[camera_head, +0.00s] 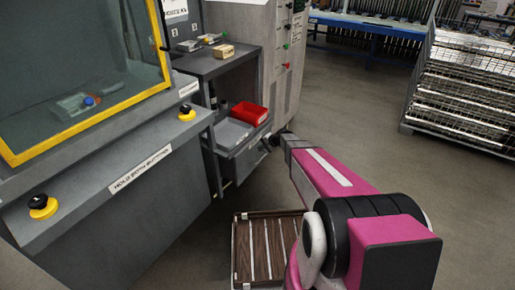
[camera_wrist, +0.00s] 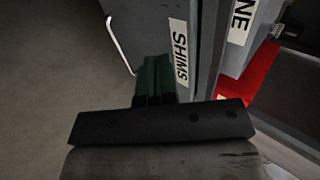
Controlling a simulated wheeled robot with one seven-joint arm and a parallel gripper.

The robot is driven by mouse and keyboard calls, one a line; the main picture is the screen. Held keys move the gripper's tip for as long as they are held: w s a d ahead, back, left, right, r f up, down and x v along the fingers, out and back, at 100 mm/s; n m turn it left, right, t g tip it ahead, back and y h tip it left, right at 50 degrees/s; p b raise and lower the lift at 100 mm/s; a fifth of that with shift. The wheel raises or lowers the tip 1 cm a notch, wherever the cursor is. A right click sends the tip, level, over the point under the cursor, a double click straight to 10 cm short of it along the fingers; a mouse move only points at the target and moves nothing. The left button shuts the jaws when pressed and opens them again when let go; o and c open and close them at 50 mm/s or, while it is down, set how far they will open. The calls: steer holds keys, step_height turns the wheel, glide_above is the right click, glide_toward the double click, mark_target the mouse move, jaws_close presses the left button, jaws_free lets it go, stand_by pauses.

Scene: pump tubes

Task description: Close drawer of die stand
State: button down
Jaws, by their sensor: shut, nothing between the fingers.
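The grey die stand (camera_head: 228,68) stands left of centre in the head view. Its drawer (camera_head: 246,150) is pulled out below the top and holds a red bin (camera_head: 250,112). In the wrist view a grey front (camera_wrist: 202,50) carries a "SHIMS" label (camera_wrist: 180,61), with a pale bar handle (camera_wrist: 118,45) at its left. My gripper (camera_head: 268,144) is at the drawer's front right corner. Its dark green fingers (camera_wrist: 153,68) are together and empty, close to the grey front. I cannot tell whether they touch it.
A press with a yellow-framed window (camera_head: 85,125) and yellow-based buttons stands at the left. A slatted wooden pallet or crate (camera_head: 265,246) lies on the floor below my arm. A wire rack (camera_head: 465,85) is at the right. The floor between is clear.

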steer(key=v, duration=0.6)
steer(key=m+t+y, duration=0.5)
steer(key=m+y, duration=0.2)
steer(key=m, duration=1.1)
glide_toward(260, 136)
steer(key=x, duration=0.7)
steer(key=shift+w+a+f, duration=0.15)
steer(key=shift+w+f, duration=0.05)
